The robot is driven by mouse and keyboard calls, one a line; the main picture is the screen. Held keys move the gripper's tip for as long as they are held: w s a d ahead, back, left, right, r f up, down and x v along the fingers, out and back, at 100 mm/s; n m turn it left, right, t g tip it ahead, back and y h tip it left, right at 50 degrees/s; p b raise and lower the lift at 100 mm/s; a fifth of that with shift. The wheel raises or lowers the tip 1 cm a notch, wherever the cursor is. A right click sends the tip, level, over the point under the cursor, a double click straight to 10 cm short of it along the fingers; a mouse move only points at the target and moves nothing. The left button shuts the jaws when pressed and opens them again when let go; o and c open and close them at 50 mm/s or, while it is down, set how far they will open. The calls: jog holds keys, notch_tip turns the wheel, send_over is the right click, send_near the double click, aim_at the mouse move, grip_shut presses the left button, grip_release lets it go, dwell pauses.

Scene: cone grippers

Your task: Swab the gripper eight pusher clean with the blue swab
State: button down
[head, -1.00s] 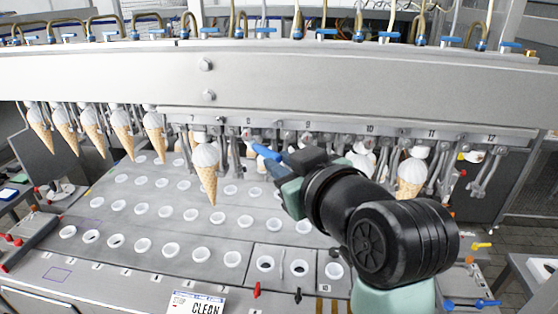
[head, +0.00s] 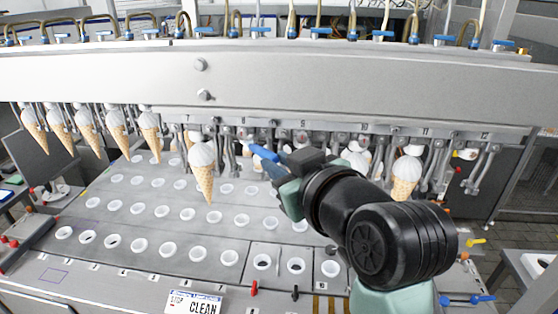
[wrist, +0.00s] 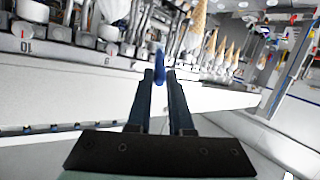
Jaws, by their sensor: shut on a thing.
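My gripper (head: 276,168) is shut on the blue swab (head: 262,153), which points left and up under the steel beam. In the wrist view my gripper (wrist: 160,78) has the blue swab (wrist: 159,68) between its fingertips. The swab tip is by the metal parts of gripper eight (head: 246,146), under the label 8. Gripper eight holds no cone. Its pusher is too small to make out, and I cannot tell whether the swab touches it.
A white-topped cone (head: 202,168) hangs at station seven, left of the swab. Another cone (head: 405,176) hangs right of my arm, and several hang at far left. The steel beam (head: 290,80) runs above. The deck (head: 120,225) with white cups lies below.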

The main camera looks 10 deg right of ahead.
jog(key=shift+s+a, duration=0.3)
jog(key=shift+s, duration=0.6)
jog(key=shift+s+a, duration=0.25)
jog(key=shift+s, duration=0.7)
jog(key=shift+s+a, duration=0.3)
jog(key=shift+s, duration=0.6)
jog(key=s, duration=0.1)
jog(key=s+a, duration=0.1)
jog(key=shift+s+p, duration=0.3)
jog(key=shift+s, duration=0.1)
